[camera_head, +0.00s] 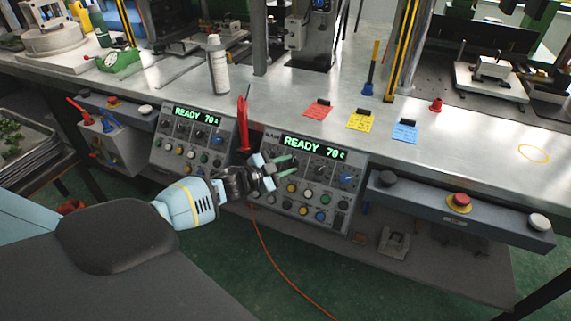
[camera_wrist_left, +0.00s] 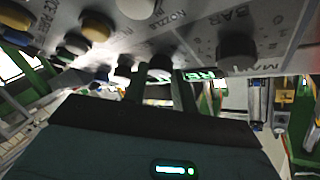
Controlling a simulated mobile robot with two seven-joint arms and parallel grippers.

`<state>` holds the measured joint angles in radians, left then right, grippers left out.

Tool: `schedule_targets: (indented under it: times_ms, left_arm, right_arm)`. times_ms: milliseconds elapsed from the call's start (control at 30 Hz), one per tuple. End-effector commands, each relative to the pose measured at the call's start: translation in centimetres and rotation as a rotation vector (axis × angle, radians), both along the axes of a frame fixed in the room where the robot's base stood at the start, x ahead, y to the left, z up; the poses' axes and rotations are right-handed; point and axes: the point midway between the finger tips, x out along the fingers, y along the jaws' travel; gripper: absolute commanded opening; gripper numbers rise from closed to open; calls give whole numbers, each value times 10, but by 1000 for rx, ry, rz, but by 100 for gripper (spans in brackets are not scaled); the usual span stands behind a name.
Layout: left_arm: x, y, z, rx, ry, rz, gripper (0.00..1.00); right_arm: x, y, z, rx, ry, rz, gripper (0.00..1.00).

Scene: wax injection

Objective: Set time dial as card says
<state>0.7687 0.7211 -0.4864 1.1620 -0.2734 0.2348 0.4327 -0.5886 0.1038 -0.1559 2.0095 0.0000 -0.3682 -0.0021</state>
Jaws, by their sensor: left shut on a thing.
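My left gripper (camera_head: 285,164) is at the left part of the right-hand control panel (camera_head: 333,205), whose green display (camera_head: 313,149) reads READY 70 c. In the left wrist view its two fingers (camera_wrist_left: 162,88) are shut around a dark knob (camera_wrist_left: 160,66) on the panel. I cannot read this knob's label. Other knobs sit beside it, near printed words NOZZLE and BAR. My right gripper is not in view.
A second control panel (camera_head: 190,142) with display READY 70 is to the left. A red-handled tool (camera_head: 243,122) stands between the panels, and a spray can (camera_head: 218,65) is behind it. A button box (camera_head: 460,208) with a red emergency button juts out at right.

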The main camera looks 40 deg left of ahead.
Motion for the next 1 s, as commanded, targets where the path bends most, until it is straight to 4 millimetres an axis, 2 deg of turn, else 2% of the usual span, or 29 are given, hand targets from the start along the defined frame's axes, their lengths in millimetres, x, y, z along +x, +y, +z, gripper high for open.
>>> schedule_targets:
  times_ms: [33, 500, 1000]
  left_arm:
    - [2, 4, 5, 42, 6, -28, 5]
    - [5, 7, 9, 340, 79, -287, 5]
    - [6, 6, 8, 479, 115, -412, 5]
  right_arm:
    - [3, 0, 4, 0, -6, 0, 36]
    - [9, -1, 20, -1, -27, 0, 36]
    - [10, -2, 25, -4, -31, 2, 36]
